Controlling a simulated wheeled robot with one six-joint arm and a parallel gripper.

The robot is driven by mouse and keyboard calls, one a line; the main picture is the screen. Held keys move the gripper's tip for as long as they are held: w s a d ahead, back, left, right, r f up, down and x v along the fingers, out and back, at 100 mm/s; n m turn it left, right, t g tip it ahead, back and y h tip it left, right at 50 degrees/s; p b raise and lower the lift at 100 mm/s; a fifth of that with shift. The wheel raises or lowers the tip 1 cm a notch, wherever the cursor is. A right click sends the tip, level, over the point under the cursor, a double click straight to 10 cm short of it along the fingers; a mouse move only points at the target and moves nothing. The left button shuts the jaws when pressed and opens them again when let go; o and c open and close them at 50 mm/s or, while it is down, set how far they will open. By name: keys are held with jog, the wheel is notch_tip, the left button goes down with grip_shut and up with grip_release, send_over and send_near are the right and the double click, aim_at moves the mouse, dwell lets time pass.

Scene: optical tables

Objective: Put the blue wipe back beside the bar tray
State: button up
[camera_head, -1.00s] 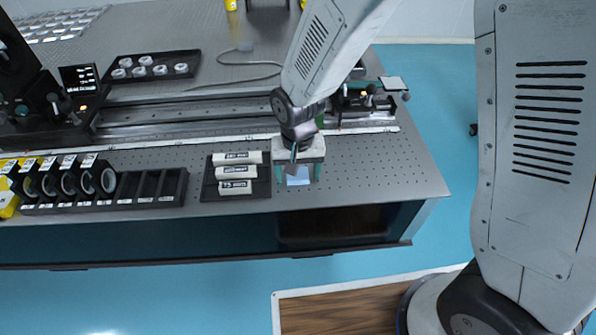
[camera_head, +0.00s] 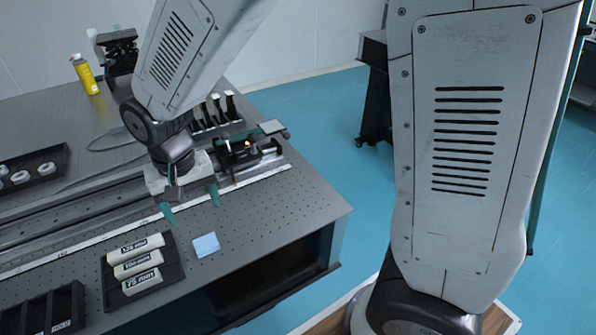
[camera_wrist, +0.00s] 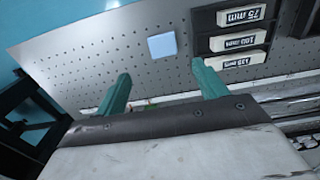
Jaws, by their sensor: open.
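The blue wipe (camera_head: 206,245) lies flat on the perforated table top, just right of the bar tray and a small gap from it. The black bar tray (camera_head: 172,271) holds white labelled bars, including a 75 mm one (camera_head: 142,281). In the wrist view the wipe (camera_wrist: 162,45) lies beyond the fingertips, with the bar tray (camera_wrist: 204,22) to its right. My gripper (camera_head: 191,205) is open and empty, with its teal fingers apart above the table, behind the wipe and clear of it. The gripper also shows in the wrist view (camera_wrist: 160,84).
A rail with a scale (camera_head: 80,237) runs behind the tray, and a small optical mount (camera_head: 245,155) stands at its right end. A black slotted rack (camera_head: 50,312) is at front left. The table top right of the wipe is bare up to its edge.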

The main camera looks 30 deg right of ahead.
jog(key=s+d+r, duration=0.8)
jog(key=d+r, duration=0.3)
jog(key=d, duration=0.3)
jog(key=s+d+r, duration=0.1)
jog(key=s+d, duration=0.2)
jog(key=s, duration=0.2)
jog(key=s+d+r+t, duration=0.1)
jog(key=s+d+r, duration=0.1)
jog(key=s, duration=0.4)
jog(key=shift+d, duration=0.75)
